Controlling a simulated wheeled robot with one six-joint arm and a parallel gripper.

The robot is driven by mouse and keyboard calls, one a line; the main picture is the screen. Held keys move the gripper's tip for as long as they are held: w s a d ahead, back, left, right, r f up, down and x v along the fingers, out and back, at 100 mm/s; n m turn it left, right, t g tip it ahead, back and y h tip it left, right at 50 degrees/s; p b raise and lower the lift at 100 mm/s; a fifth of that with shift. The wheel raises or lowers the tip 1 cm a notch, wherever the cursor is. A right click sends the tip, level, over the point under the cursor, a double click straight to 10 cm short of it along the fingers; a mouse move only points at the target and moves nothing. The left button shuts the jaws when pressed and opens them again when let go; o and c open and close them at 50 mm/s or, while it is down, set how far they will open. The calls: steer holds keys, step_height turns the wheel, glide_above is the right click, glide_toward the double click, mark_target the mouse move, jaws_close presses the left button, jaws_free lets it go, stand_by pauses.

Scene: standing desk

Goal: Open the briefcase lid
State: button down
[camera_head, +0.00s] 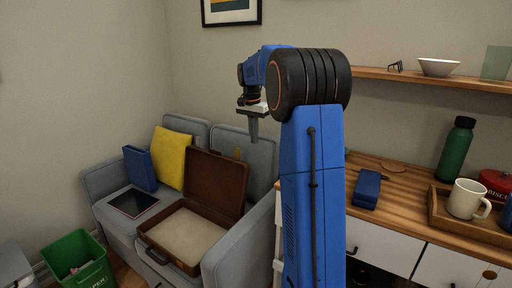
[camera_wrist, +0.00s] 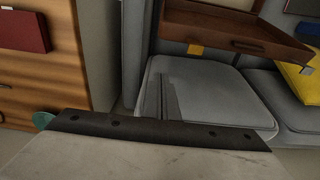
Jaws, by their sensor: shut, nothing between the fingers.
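The brown briefcase (camera_head: 153,241) lies on the grey sofa with its handle side to the front. Its lid (camera_head: 215,178) stands open, tilted up near the sofa back, and its pale lining shows. In the wrist view, part of the brown briefcase (camera_wrist: 225,32) shows at the top right. My gripper (camera_head: 254,138) hangs in the air above and to the right of the lid, pointing down and apart from it. Its fingers are shut and empty; in the wrist view they look like a narrow grey shape (camera_wrist: 165,90) over a grey cushion.
The grey sofa (camera_head: 223,268) also holds a yellow cushion (camera_head: 170,157), a blue book-like object (camera_head: 140,168) and a dark flat panel (camera_head: 133,202). A green bin (camera_head: 78,260) stands at the front left. A wooden-topped cabinet (camera_head: 400,203) with a tray (camera_head: 442,212) is at the right.

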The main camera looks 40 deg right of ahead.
step_height(320, 180, down, 8)
steer(key=s+a, duration=0.1)
steer(key=a, duration=0.2)
steer(key=shift+f, duration=0.15)
stand_by(0.5)
steer(key=s+a+r+h, duration=0.1)
steer(key=s+a, duration=0.1)
steer(key=a, duration=0.3)
steer(key=shift+a+r, duration=0.4)
steer(key=shift+s, duration=0.1)
steer(key=shift+d, duration=0.1)
